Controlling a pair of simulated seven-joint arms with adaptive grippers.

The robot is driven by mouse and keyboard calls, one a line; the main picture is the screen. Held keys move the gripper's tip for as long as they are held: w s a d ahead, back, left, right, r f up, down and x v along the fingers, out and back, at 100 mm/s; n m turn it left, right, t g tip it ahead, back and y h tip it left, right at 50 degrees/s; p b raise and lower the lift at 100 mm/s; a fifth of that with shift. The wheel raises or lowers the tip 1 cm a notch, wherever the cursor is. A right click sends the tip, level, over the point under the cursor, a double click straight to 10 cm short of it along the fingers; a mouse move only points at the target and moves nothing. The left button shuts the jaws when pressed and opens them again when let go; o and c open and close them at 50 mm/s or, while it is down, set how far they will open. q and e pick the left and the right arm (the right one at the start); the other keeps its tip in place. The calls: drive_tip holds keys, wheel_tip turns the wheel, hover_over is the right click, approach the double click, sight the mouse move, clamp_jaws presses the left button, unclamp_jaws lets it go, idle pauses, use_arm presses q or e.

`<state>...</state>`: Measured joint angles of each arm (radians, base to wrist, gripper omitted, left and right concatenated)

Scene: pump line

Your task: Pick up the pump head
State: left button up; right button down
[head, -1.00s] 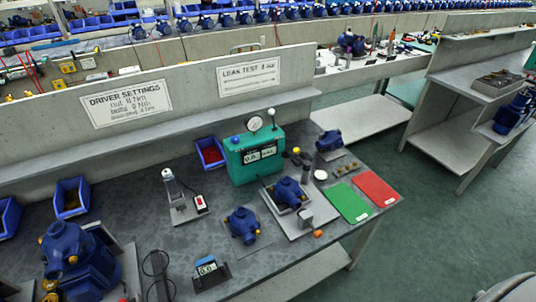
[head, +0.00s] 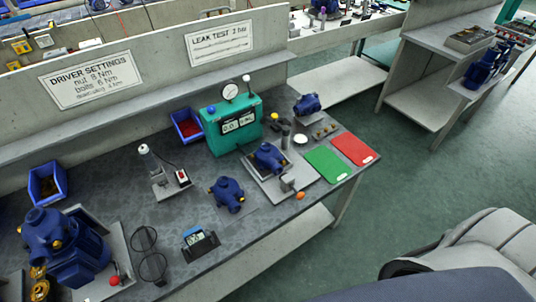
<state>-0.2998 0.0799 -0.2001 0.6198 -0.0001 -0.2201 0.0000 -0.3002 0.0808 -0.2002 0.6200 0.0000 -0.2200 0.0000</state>
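Several blue pump parts are on the bench in the head view, and I cannot tell for sure which one is the pump head. One blue pump part (head: 227,193) with orange ends lies on a pad at the middle front. A second blue pump part (head: 269,158) sits on the grey fixture plate (head: 262,180) in front of the green leak tester (head: 233,124). A third blue part (head: 307,104) stands behind, to the right of the tester. A large blue pump assembly (head: 62,248) stands at the left front. Neither of my grippers is in view.
A green mat (head: 325,164) and a red mat (head: 354,149) lie at the bench's right end. Blue bins (head: 47,184) stand along the back ledge. A small display unit (head: 199,243) and a grey stand (head: 160,178) are among the parts.

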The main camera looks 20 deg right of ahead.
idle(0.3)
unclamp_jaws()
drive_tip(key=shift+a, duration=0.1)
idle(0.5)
